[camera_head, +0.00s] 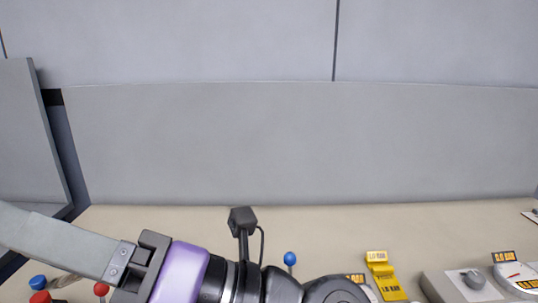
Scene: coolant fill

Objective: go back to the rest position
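My gripper (65,243) is at the lower left, at the end of my arm, which reaches in from the bottom of the picture. A long grey finger-like part runs from a dark bracket toward the left edge and is cut off there. The fingertips are not visible, so I cannot tell whether it is open or shut, or whether it holds anything. A purple band and a small black camera on a post are parts of my arm. The arm stands in front of the beige worktop (330,230).
Blue (38,282) and red (101,289) knobs show below the gripper. A blue ball-topped lever (290,258) stands behind the arm. A yellow labelled stand (386,282), a grey box with a knob (474,279) and a dial gauge (522,283) are at right. A grey panel (300,145) closes the back.

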